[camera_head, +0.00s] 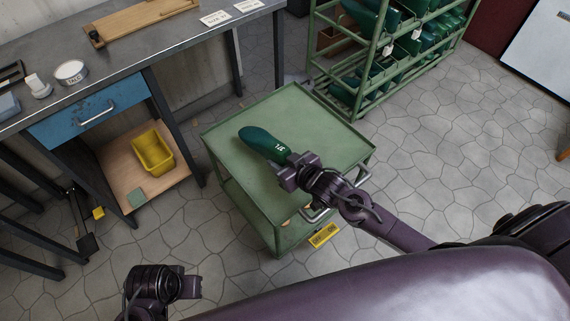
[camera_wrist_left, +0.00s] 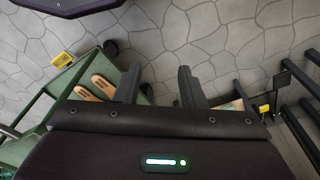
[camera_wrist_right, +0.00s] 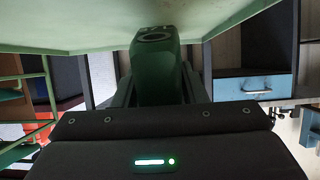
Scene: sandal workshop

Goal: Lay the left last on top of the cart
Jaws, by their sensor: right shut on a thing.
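The dark green last (camera_head: 264,143) has a small white mark near its gripped end. It is over the top of the green cart (camera_head: 232,165), toe pointing to the back left. My right gripper (camera_head: 291,170) is shut on its near end. In the right wrist view the last (camera_wrist_right: 157,70) sits between the fingers, close to the cart top (camera_wrist_right: 80,25); I cannot tell whether it touches. My left gripper (camera_wrist_left: 158,88) is open and empty over the floor; in the head view only its wrist shows, low at the left.
The cart top is otherwise bare. A green rack (camera_head: 350,75) with several green lasts stands behind it. A workbench (camera_head: 130,50) with a blue drawer (camera_head: 90,108) and a yellow bin (camera_head: 152,152) below is at left. Two tan sole-shaped pieces (camera_wrist_left: 103,86) show on the cart's lower level.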

